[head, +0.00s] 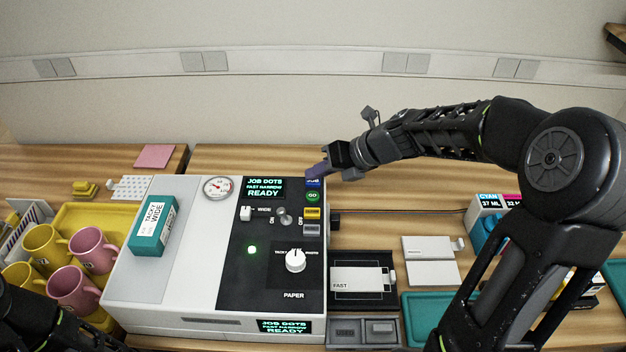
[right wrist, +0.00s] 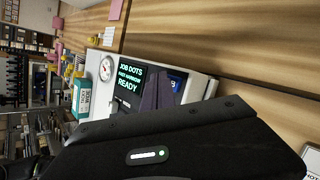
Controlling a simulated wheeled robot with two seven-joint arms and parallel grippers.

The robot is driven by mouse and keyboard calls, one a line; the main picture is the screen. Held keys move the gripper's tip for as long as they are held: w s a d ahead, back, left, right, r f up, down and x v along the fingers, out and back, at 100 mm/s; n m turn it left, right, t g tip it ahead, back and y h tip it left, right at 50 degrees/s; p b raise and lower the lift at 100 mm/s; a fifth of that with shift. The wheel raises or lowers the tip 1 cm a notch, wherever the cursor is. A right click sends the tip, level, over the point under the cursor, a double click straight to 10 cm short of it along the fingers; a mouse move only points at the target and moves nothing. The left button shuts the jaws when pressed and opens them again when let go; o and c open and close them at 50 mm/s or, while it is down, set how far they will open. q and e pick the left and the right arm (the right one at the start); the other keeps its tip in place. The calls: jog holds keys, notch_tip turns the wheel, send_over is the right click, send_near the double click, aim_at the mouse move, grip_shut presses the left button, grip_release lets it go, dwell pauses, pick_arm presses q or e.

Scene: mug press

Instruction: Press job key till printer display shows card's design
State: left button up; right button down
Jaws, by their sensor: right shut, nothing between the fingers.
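The printer (head: 150,290) is a white box with a black panel. Its display (head: 264,188) reads "JOB DOTS", "FAST NARROW", "READY"; it also shows in the right wrist view (right wrist: 130,77). The blue job key (head: 313,183) is at the panel's top right, above a green GO key (head: 313,196). My right gripper (head: 318,171) is shut and empty, its purple fingertips at or just above the job key; contact cannot be told. A white card (head: 356,285) marked "FAST" lies in a black tray right of the printer; I see no design on it.
A teal box (head: 146,235) sits on the printer's left top. Mugs (head: 88,245) stand in a yellow tray at left. My dark left arm shows at bottom left.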

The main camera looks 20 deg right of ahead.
aim_at(317, 182)
jog(key=shift+f, duration=0.3)
jog(key=shift+r, duration=0.1)
dwell(0.4)
jog(key=shift+r+p, duration=0.8)
jog(key=shift+p, duration=0.25)
notch_tip(317, 182, up, 5)
jog(key=p, duration=0.5)
jog(key=shift+p, duration=0.35)
